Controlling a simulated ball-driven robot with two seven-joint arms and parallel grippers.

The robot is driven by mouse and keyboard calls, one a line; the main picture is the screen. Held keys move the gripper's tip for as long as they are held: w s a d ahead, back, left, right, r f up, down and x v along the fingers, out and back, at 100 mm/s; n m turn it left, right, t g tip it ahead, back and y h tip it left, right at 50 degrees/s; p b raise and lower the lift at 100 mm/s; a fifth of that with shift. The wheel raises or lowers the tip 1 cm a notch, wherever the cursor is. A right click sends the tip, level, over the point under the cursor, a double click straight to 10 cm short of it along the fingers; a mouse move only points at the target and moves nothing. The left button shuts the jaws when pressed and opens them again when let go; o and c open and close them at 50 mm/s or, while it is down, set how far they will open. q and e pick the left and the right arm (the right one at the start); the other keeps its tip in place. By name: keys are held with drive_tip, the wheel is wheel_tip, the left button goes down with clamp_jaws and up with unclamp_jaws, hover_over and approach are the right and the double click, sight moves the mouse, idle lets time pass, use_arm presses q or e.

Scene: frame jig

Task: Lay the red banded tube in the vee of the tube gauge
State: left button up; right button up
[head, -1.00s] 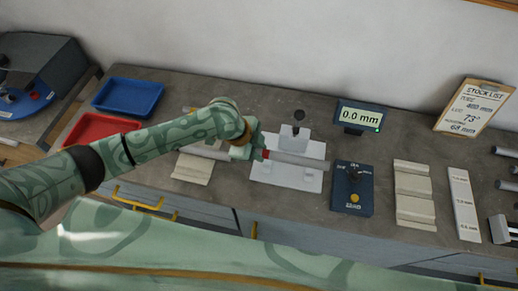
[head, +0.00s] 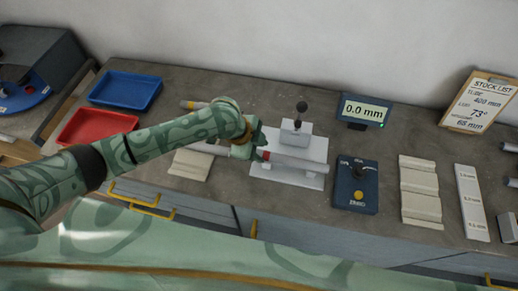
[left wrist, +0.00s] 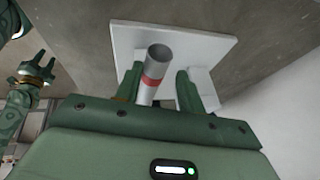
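The red banded tube (head: 300,164) is grey with a red band near its left end. It lies level along the front of the tube gauge (head: 258,170), a white plate with a block and a dark knob. Its underside is hidden, so I cannot tell how it sits in the vee. My left gripper (head: 262,146) is at the tube's left end. In the left wrist view the tube (left wrist: 157,60) stands between the fingers of my left gripper (left wrist: 158,88), with a visible gap on the right, so they look open. My right gripper (left wrist: 35,75) shows small at the left there.
A readout (head: 364,111) shows 0.0 mm behind a dark blue control box (head: 356,186). A yellow-banded tube (head: 193,104) and a pale rest (head: 188,166) lie left, near blue (head: 127,90) and red (head: 96,126) trays.

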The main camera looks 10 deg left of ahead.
use_arm(q)
drive_tip(key=shift+s+a+f, duration=0.15)
drive_tip(key=shift+s+f, duration=0.5)
drive_tip(key=shift+f, duration=0.05)
drive_tip(key=w+p+v, duration=0.1)
drive_tip(key=p+v, duration=0.2)
drive_tip(key=v, duration=1.4)
drive_tip(key=shift+w+d+r, duration=0.15)
drive_tip(key=shift+d+r, duration=0.1)
drive_tip(key=shift+r, duration=0.1)
